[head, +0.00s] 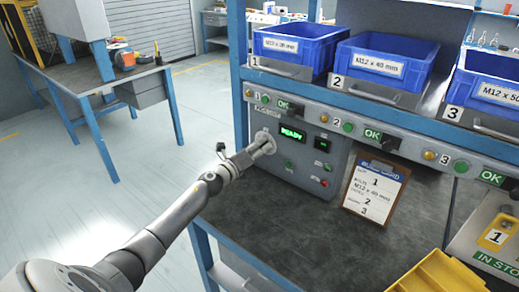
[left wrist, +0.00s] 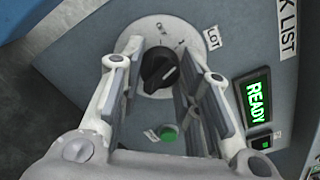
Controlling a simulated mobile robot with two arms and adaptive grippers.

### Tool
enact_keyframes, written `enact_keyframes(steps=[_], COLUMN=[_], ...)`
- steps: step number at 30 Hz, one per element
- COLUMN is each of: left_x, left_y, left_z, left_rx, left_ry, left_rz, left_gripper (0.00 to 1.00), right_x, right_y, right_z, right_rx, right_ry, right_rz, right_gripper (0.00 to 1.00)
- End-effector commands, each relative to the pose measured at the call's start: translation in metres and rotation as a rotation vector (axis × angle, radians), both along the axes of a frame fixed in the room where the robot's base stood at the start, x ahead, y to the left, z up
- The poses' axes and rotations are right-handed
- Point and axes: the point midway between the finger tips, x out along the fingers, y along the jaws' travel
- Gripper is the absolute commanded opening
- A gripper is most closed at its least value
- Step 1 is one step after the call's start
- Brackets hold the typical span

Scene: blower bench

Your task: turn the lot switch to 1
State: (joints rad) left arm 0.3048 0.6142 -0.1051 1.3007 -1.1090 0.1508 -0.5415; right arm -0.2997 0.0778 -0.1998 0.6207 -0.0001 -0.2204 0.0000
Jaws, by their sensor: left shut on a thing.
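The lot switch is a black knob (left wrist: 159,68) on a round pale dial plate (left wrist: 150,32), beside a LOT label (left wrist: 212,38) in the left wrist view. Small marks show on the dial, but I cannot read the knob's setting for sure. My left gripper (head: 266,143) is at the left end of the grey control box (head: 311,178) in the head view and hides the switch there. In the left wrist view its fingers (left wrist: 160,82) stand on either side of the knob, shut on it. My right gripper is not in view.
A green READY display (head: 292,134) is lit on the box, right of the switch. A green button (left wrist: 168,132) sits below the knob. A clipboard (head: 376,188) leans right of the box. Blue bins (head: 290,47) stand above; a yellow bin (head: 435,275) is at front right.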

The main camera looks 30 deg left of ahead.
Motion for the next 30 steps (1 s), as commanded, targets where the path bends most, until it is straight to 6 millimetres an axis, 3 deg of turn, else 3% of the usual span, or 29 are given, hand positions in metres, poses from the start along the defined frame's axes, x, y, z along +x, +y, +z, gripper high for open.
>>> enact_keyframes(steps=[9,10,15,25,30], left_x=[-0.001,-0.001,0.000,-0.001,-0.014], left_y=[0.000,0.000,0.000,0.000,0.002], left_z=[-0.002,-0.002,-0.002,-0.001,-0.001], left_rx=[0.001,0.001,0.000,0.000,0.003], left_ry=[0.003,0.003,0.003,0.001,0.002], left_rz=[-0.001,-0.001,0.000,-0.001,-0.001], left_gripper=[0.07,0.35,0.54,0.54,0.54], right_x=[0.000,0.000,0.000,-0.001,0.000], right_y=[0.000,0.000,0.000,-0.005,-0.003], right_z=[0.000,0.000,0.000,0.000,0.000], right_rx=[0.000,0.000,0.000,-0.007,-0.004], right_ry=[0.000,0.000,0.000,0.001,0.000], right_rz=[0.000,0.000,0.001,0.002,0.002], right_gripper=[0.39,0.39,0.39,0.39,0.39])
